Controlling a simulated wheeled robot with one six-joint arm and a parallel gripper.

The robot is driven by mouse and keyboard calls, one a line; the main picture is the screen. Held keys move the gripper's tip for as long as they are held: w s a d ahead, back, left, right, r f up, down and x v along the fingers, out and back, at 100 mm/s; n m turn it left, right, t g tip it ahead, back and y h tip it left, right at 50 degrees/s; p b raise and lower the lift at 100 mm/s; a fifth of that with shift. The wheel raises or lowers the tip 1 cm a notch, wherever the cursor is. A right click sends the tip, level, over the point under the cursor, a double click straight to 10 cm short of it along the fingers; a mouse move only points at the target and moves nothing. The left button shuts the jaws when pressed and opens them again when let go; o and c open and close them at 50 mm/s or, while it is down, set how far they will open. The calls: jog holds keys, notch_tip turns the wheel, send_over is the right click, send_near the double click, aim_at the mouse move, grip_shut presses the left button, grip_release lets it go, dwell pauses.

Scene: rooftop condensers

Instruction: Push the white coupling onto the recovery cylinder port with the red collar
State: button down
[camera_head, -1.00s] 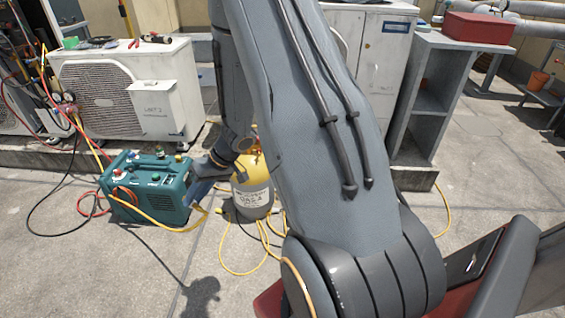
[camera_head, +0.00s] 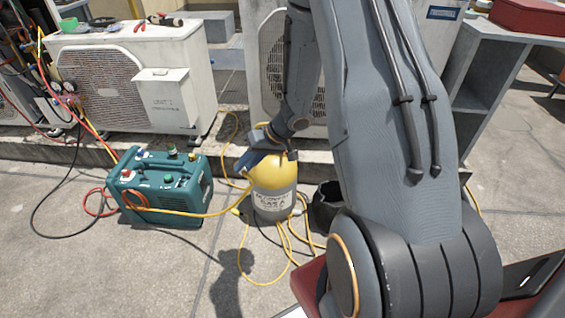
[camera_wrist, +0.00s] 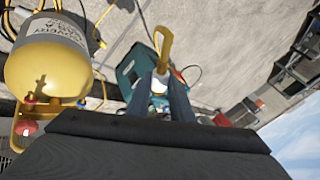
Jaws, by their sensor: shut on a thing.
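My gripper (camera_wrist: 165,98) is shut on the white coupling (camera_wrist: 159,83), which shows between the fingertips with a yellow hose (camera_wrist: 165,40) looping from it. In the head view my gripper (camera_head: 250,162) is in front of the upper left of the yellow and grey recovery cylinder (camera_head: 272,202). The cylinder also shows in the wrist view (camera_wrist: 45,70), left of and apart from the coupling. Red and blue fittings (camera_wrist: 29,99) sit by its top, with a red knob (camera_wrist: 28,127) beyond. I cannot tell which fitting is the red-collared port. In the head view my arm partly hides the cylinder top.
A teal recovery machine (camera_head: 160,190) stands left of the cylinder, and yellow hoses (camera_head: 250,270) lie on the ground around it. A dark round container (camera_head: 325,205) is just right of the cylinder. White condenser units (camera_head: 125,85) stand behind. The concrete in front is open.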

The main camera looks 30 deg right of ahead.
jog(key=w+d+f+m+t+h+b, duration=0.1)
jog(key=w+d+f+m, duration=0.2)
jog(key=d+f, duration=0.3)
jog(key=w+d+f+m+t+h+b, duration=0.1)
jog(key=d+f, duration=0.5)
jog(key=d, duration=0.7)
jog(key=w+m+h+b, duration=0.1)
jog(key=w+m, duration=0.1)
jog(key=m, duration=0.1)
jog(key=shift+w+t+h, duration=0.25)
jog(key=shift+t+h, duration=0.05)
jog(key=shift+w+d+p, duration=0.3)
jog(key=shift+w+p, duration=0.05)
jog(key=shift+w, duration=0.3)
jog(key=shift+w+d+p, duration=0.3)
jog(key=shift+w+p, duration=0.05)
jog(key=shift+w, duration=0.25)
dwell(1.0)
jog(key=c, duration=1.5)
grip_release()
jog(key=shift+s, duration=0.1)
jog(key=shift+s+a+p, duration=0.5)
jog(key=shift+s+a, duration=0.1)
jog(key=shift+s, duration=0.5)
jog(key=shift+s+a+p, duration=0.5)
jog(key=shift+s+a, duration=0.1)
jog(key=shift+s, duration=0.45)
jog(key=shift+s+a+p, duration=0.5)
jog(key=shift+s+a, duration=0.1)
jog(key=shift+s, duration=0.5)
